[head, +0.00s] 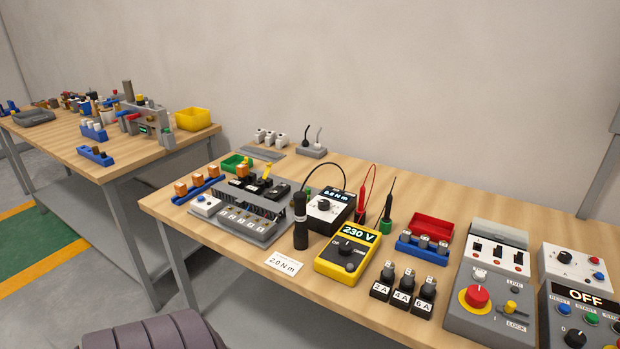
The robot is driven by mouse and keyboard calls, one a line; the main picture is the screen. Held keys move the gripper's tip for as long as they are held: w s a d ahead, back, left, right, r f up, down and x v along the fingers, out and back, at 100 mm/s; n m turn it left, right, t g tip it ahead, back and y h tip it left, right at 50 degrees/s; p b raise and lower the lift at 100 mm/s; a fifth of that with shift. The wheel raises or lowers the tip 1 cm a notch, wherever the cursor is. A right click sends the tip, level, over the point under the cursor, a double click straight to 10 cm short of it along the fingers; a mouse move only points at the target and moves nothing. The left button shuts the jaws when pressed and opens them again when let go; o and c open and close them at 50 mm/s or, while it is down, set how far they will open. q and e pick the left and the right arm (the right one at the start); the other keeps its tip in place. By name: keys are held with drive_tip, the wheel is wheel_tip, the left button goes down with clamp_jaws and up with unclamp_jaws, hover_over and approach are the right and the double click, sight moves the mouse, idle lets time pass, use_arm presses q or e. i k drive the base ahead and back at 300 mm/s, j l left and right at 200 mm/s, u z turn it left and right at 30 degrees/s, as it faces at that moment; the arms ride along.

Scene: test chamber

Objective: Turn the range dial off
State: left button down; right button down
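A yellow meter (334,270) lies face up near the front of the workbench, and its display reads 230 V. A round black dial (346,248) sits on its face below the display. Small labels stand on both sides of the dial, too small to read surely, and I cannot tell which way the dial points. Neither of my grippers is in view, and nothing covers the meter.
A black flashlight-like cylinder (300,222) stands left of the meter, with a knobbed box (328,208) behind it. Labelled black plugs (403,290) stand to its right. Red (362,195) and black (387,207) probes stand behind. A card (284,264) lies front left.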

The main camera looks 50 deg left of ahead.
sight(345, 248)
drive_tip(key=u, duration=1.4)
